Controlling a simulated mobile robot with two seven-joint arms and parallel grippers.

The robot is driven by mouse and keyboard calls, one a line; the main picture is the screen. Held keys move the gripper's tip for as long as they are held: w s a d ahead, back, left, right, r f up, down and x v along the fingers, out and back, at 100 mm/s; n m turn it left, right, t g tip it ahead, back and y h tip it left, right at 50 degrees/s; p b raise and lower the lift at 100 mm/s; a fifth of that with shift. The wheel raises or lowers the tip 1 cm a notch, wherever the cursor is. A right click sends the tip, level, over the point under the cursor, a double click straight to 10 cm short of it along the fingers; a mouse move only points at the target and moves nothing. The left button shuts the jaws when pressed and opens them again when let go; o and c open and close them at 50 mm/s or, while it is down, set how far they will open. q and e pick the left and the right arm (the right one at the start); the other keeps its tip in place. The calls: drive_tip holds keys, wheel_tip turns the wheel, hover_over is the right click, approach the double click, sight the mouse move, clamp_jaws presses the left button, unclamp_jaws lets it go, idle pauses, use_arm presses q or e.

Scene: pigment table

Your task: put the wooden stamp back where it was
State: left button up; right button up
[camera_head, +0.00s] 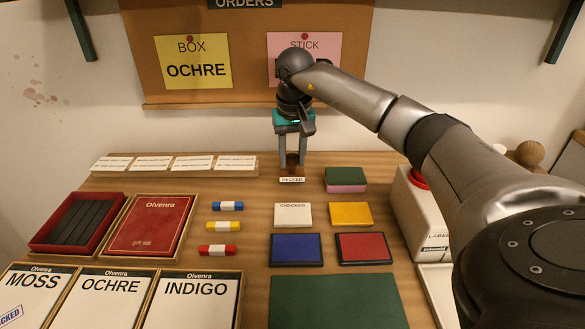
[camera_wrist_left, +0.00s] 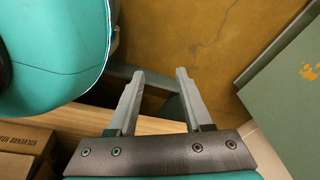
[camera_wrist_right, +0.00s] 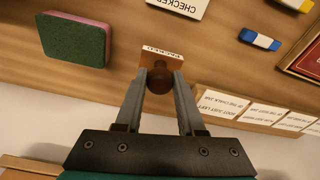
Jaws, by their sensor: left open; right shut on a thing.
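The wooden stamp (camera_head: 292,166) has a dark round handle and a base with a white PACKED label, seen at the back middle of the table. In the right wrist view the stamp (camera_wrist_right: 160,76) stands between the fingertips, with its tan base beyond. My right gripper (camera_head: 292,150) points down and is shut on the stamp's handle. I cannot tell whether the base touches the table. My left gripper (camera_wrist_left: 158,78) is open and empty in the left wrist view, near a tan surface and a green box; it is not in the head view.
A white CHECKED block (camera_head: 293,214) lies in front of the stamp. A green and pink block (camera_head: 346,180) is to its right, and a tray of white cards (camera_head: 172,166) to its left. Blue (camera_head: 296,250), red (camera_head: 364,248) and yellow (camera_head: 351,214) pads lie nearer, with a green mat (camera_head: 338,302).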

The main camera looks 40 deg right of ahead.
sight(293, 167)
use_arm(q)
drive_tip(key=shift+w+d+r+b, duration=0.3)
drive_tip(key=shift+w+d+r, duration=0.1)
drive_tip(key=shift+w+d, duration=0.2)
use_arm(e)
drive_tip(key=shift+f, duration=1.35)
drive_tip(key=shift+f, duration=0.15)
drive_tip(key=o, duration=1)
use_arm(q)
drive_tip(key=shift+w, duration=0.15)
use_arm(e)
drive_tip(key=shift+o, duration=0.2)
use_arm(q)
drive_tip(key=shift+r, duration=0.1)
